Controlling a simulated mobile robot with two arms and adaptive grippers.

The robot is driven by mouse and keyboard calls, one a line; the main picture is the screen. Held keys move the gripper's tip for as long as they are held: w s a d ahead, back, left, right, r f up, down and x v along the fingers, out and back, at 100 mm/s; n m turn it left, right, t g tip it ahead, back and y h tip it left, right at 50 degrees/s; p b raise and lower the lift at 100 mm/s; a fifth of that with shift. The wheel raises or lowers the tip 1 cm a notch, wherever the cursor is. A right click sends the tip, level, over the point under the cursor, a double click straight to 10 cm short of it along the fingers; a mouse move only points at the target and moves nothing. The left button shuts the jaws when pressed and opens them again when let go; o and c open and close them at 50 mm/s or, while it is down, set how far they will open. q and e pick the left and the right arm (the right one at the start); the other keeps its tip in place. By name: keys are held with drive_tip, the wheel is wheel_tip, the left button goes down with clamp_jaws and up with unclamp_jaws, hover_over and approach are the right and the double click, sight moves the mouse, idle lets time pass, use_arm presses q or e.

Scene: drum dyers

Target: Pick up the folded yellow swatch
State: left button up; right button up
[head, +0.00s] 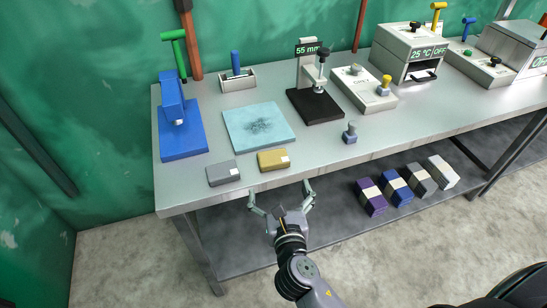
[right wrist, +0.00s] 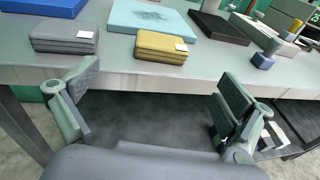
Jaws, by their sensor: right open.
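The folded yellow swatch (head: 272,161) lies near the front edge of the table, with a small white label on its right end. In the right wrist view the yellow swatch (right wrist: 160,47) shows its stacked layers, ahead of and between my fingers. My right gripper (head: 281,197) is open and empty, in front of the table edge and apart from the swatch. Its two spread fingers also show in the right wrist view (right wrist: 155,105). My left gripper is in neither view.
A folded grey swatch (head: 222,174) lies just left of the yellow one. A light blue mat (head: 259,126) lies behind them, with a blue device (head: 180,128) at left and a black-based gauge (head: 316,106) at right. Folded stacks (head: 397,188) sit on the lower shelf.

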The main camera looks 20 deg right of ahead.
sight(273, 158)
drive_tip(key=x, duration=0.8)
drive_tip(key=shift+p, duration=0.35)
drive_tip(key=shift+w, duration=0.25)
drive_tip(key=x, duration=0.4)
drive_tip(key=shift+w+d+r+p, duration=0.15)
drive_tip(key=shift+w+d+p, duration=0.05)
drive_tip(key=shift+w+p, duration=0.1)
drive_tip(key=shift+s, duration=0.1)
drive_tip(key=shift+c, duration=0.8)
drive_tip(key=c, duration=1.1)
